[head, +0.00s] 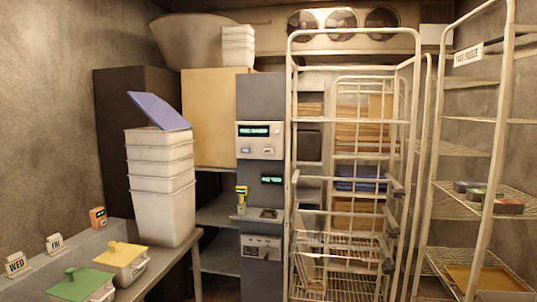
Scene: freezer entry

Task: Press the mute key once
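A white control panel (258,153) is fixed to the grey column (262,95) in the middle of the head view. It has a dark display (254,130) with green text across its top. Below the display are a bluish key (246,150) on the left and a small pale key (268,150) on the right. Their labels are too small to read, so I cannot tell which one is the mute key. Neither of my grippers is in view.
A second small display (271,180) and a yellow handheld device (241,193) are lower on the column. A wire rack trolley (291,160) stands right of it. Stacked white bins (165,215) and lidded tubs (122,257) stand on the left counter.

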